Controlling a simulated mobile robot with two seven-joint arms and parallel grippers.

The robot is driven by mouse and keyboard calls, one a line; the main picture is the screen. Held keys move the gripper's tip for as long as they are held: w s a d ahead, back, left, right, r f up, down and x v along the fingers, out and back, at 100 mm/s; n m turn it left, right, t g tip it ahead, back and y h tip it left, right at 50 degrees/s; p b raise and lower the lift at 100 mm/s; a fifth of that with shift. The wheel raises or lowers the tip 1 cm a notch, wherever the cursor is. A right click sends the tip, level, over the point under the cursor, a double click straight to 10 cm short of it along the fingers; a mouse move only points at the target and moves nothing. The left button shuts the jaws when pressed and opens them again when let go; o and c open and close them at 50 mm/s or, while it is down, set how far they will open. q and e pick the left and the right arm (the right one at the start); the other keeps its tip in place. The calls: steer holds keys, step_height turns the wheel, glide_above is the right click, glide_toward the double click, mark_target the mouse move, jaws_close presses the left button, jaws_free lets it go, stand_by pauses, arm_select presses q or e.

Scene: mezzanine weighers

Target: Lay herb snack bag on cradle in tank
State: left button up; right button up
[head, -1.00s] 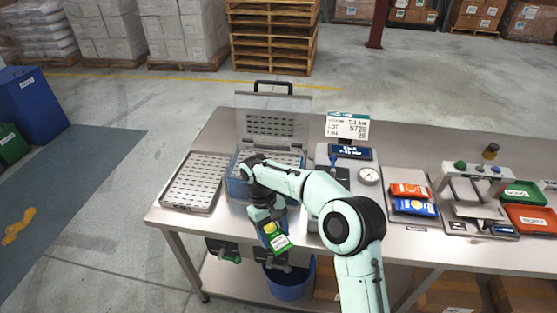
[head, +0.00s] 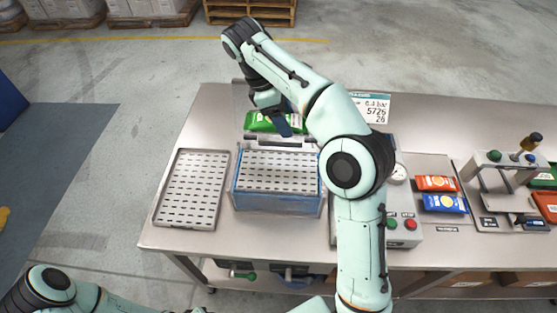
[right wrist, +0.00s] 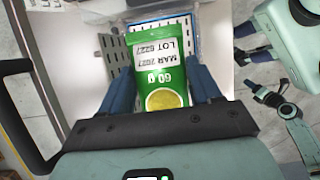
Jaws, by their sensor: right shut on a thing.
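My right gripper (head: 284,122) is shut on the green herb snack bag (head: 262,122) and holds it in the air near the tank's raised clear lid. In the right wrist view the bag (right wrist: 160,62) sits between the blue fingers (right wrist: 160,88), with its printing upside down and a yellow disc near the gripper. The tank (head: 275,204) is a clear, blue-edged box on the bench. The perforated cradle (head: 275,172) shows inside it, with nothing lying on it. Links of my left arm show at the bottom left; its gripper is not identifiable.
A perforated tray (head: 191,190) lies left of the tank. To the right stand a gauge (head: 398,172), a button box (head: 400,236), an orange bag (head: 437,183), a blue bag (head: 444,204) and a sealer-like press (head: 500,185). The raised lid stands behind the tank.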

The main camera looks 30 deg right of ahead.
glide_above(289, 171)
steer(key=a, duration=0.1)
steer(key=f, duration=1.1)
steer(key=shift+w+a+f, duration=0.2)
steer(key=shift+w+f, duration=0.15)
steer(key=shift+w, duration=0.05)
steer(key=shift+s+f+b, duration=0.1)
steer(key=shift+f+b, duration=0.45)
steer(key=shift+f, duration=2.5)
arm_select(q)
steer(key=shift+s+f, duration=0.7)
steer(key=shift+s, duration=0.25)
arm_select(e)
steer(key=shift+f, duration=0.2)
steer(key=o, duration=1)
steer(key=shift+r, duration=0.1)
steer(key=shift+o, duration=0.2)
steer(key=shift+r, duration=0.1)
